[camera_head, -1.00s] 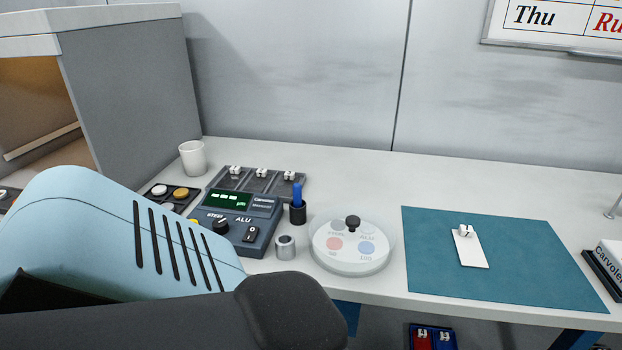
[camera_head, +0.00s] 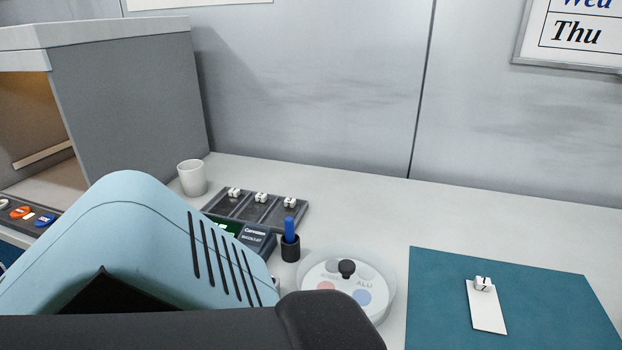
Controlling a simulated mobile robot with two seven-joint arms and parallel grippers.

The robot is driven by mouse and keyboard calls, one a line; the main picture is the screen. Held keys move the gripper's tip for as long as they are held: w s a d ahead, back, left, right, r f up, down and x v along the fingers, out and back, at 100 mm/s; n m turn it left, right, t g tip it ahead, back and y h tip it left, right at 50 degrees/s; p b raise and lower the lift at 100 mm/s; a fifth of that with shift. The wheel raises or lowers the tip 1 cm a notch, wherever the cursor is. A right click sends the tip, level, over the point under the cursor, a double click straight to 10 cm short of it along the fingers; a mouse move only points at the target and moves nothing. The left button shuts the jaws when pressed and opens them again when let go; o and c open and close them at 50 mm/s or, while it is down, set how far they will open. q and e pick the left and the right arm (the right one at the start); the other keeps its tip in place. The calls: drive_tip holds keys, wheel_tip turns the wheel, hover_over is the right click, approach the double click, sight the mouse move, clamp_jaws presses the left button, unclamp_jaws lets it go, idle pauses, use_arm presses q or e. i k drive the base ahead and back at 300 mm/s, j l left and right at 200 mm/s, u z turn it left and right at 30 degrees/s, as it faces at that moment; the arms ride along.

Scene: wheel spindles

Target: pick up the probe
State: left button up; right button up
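The probe (camera_head: 289,228) looks like a blue stick standing upright in a small black holder (camera_head: 290,248); its lower part is hidden inside. The holder stands right of the dark meter box (camera_head: 258,238), which is mostly hidden behind a large pale blue and black part of my own body. No gripper fingers show in the view, so I cannot see either gripper. Nothing touches the probe.
A clear round dish (camera_head: 388,290) with a black knob stands right of the holder. A dark tray (camera_head: 240,208) with several small white blocks lies behind the meter. A white cup (camera_head: 192,178) is at left. A teal mat (camera_head: 440,290) lies right.

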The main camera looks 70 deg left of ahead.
sight(289, 220)
drive_tip(key=u, duration=2.15)
drive_tip(key=z, duration=1.3)
drive_tip(key=u, duration=1.3)
drive_tip(key=k+l+z, duration=0.15)
drive_tip(key=l, duration=0.15)
